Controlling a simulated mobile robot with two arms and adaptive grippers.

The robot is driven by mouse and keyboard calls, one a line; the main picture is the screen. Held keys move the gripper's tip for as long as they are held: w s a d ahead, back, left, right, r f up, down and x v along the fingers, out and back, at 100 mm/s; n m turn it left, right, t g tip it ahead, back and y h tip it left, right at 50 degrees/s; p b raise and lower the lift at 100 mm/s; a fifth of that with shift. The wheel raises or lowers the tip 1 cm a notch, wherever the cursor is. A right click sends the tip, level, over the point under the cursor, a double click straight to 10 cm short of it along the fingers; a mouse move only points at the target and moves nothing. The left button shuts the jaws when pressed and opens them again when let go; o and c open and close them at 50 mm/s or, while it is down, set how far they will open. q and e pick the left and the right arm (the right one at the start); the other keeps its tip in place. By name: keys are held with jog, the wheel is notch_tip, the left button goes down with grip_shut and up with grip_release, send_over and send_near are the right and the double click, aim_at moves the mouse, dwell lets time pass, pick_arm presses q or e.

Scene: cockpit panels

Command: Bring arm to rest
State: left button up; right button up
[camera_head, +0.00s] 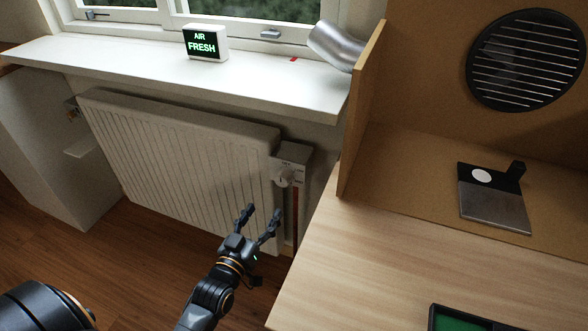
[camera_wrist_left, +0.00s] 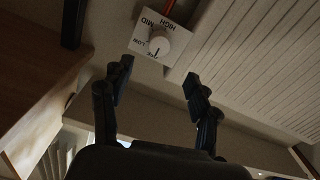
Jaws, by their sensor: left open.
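My left gripper (camera_head: 258,225) is open and empty. In the head view it is in front of the lower right part of the white radiator (camera_head: 180,160). The radiator's knob (camera_head: 284,178) is on a panel at its right end, above and to the right of my fingertips. In the left wrist view my two fingers (camera_wrist_left: 155,85) stand apart below the knob (camera_wrist_left: 159,46), with a visible gap to it. My right gripper is not in view.
A wooden desk (camera_head: 330,280) with an upright side panel (camera_head: 362,110) stands right of my left arm. A windowsill (camera_head: 130,62) juts out above the radiator, bearing an AIR FRESH sign (camera_head: 205,42). Wooden floor (camera_head: 120,255) is clear below.

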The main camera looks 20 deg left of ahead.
pick_arm(q)
jog(key=shift+d+f, duration=0.1)
